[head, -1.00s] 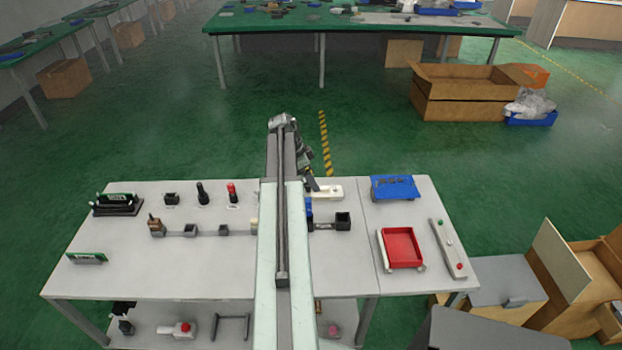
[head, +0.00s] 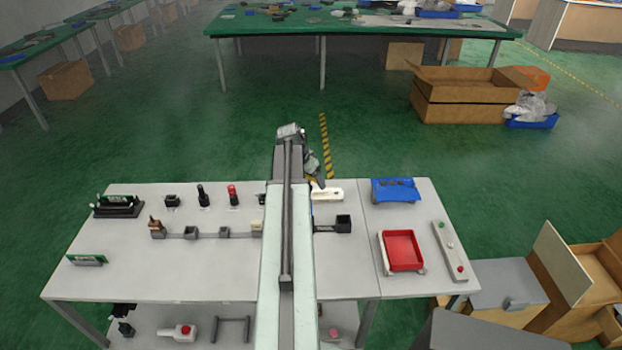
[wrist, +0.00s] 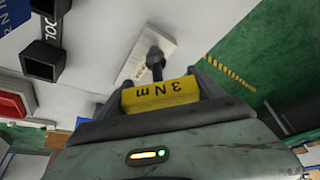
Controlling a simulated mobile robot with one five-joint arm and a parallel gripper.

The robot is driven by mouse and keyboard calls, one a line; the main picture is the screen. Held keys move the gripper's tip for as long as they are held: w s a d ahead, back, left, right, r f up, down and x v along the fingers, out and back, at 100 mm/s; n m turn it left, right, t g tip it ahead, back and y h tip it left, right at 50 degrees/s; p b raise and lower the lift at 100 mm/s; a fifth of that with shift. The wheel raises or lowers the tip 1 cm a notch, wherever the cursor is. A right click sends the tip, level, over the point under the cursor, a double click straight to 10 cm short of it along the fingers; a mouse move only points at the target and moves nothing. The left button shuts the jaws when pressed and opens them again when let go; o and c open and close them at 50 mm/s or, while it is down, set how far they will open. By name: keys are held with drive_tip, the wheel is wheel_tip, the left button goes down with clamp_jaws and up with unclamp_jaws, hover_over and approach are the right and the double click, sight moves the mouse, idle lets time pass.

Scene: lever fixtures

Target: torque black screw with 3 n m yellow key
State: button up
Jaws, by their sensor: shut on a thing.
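My gripper (wrist: 160,78) is shut on the yellow key (wrist: 161,93), marked "3 N m", in the wrist view. The key's dark shaft (wrist: 155,58) points away from me toward a white block (wrist: 134,68). The shaft's end overlaps the block in the picture; I cannot tell whether it touches. I cannot make out the black screw apart from the dark shaft. In the head view the white block (head: 328,194) lies on the table, right of my arm. My gripper is partly hidden there beside the block.
Black square sockets (wrist: 42,57) stand left of the key in the wrist view. A red tray (head: 402,250), a blue stand (head: 395,190) and a button strip (head: 449,250) are at the table's right. Several small fixtures stand on the left. Green floor lies beyond the table's far edge.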

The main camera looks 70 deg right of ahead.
drive_tip(key=shift+f, duration=0.15)
drive_tip(key=shift+f+b, duration=0.65)
drive_tip(key=shift+b, duration=0.15)
drive_tip(key=m+g, duration=0.1)
drive_tip(key=m, duration=0.2)
drive_tip(key=shift+m+y, duration=0.4)
drive_tip(key=m, duration=0.1)
drive_tip(key=m+g+y, duration=0.1)
drive_tip(key=m, duration=0.3)
drive_tip(key=shift+s+a+y, duration=0.1)
drive_tip(key=shift+s+y, duration=0.15)
drive_tip(key=shift+y, duration=0.05)
drive_tip(key=m, duration=0.2)
drive_tip(key=m+y, duration=0.1)
drive_tip(key=m, duration=0.1)
drive_tip(key=m+y, duration=0.1)
drive_tip(key=shift+a+m+g, duration=0.3)
drive_tip(key=shift+m+g, duration=0.1)
drive_tip(key=m, duration=0.2)
drive_tip(key=m+y, duration=0.1)
drive_tip(key=shift+a+m+y, duration=0.2)
drive_tip(key=shift+m+y, duration=0.1)
drive_tip(key=shift+m, duration=0.1)
drive_tip(key=shift+a+m+t+y, duration=0.3)
drive_tip(key=shift+m+t+y, duration=0.1)
drive_tip(key=shift+m, duration=0.6)
